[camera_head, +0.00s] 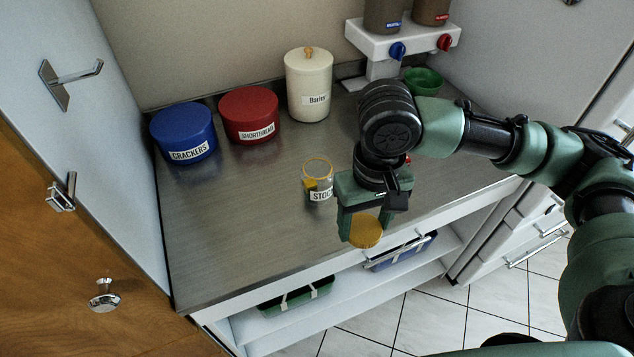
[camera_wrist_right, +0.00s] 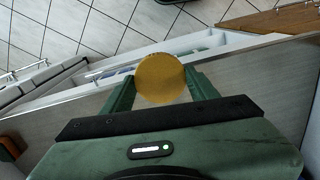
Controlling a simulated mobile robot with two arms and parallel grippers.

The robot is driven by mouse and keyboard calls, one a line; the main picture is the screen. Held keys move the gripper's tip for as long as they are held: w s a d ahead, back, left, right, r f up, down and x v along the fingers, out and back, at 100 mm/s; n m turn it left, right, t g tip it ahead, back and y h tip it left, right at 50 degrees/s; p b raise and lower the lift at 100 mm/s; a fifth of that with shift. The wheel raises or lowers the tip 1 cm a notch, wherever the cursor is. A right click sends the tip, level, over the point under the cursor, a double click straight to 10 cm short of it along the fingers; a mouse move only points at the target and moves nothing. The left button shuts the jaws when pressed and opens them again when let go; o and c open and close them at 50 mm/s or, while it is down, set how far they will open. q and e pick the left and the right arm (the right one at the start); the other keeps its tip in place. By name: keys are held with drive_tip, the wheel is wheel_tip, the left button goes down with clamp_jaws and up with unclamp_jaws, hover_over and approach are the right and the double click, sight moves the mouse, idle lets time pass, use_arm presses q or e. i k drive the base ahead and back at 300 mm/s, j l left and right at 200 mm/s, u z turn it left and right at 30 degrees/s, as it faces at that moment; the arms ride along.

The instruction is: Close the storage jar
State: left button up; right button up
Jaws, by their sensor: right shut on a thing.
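The storage jar (camera_head: 313,187) is a small glass jar with a gold rim and a label partly reading "STOC". It stands upright and open on the counter, left of my right gripper. My right gripper (camera_head: 365,226) is shut on a round gold lid (camera_head: 366,232). It holds the lid near the counter's front edge, apart from the jar. In the right wrist view the lid (camera_wrist_right: 161,78) sits between the green fingers (camera_wrist_right: 160,92); the jar does not show there. My left gripper is not in view.
A blue CRACKERS tin (camera_head: 182,135), a red SHORTBREAD tin (camera_head: 249,114) and a cream Barley canister (camera_head: 309,84) stand along the back. A white dispenser (camera_head: 404,42) and a green bowl (camera_head: 422,81) are at the back right. The counter's left front (camera_head: 220,230) is clear.

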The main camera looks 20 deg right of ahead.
sight(317, 180)
drive_tip(key=l+u, duration=0.2)
drive_tip(key=l, duration=0.2)
drive_tip(key=k+l+u, duration=0.2)
drive_tip(key=l, duration=0.25)
drive_tip(key=l+u, duration=0.2)
drive_tip(key=l, duration=0.2)
drive_tip(key=k+l+u, duration=0.2)
drive_tip(key=l, duration=0.2)
drive_tip(key=i, duration=0.1)
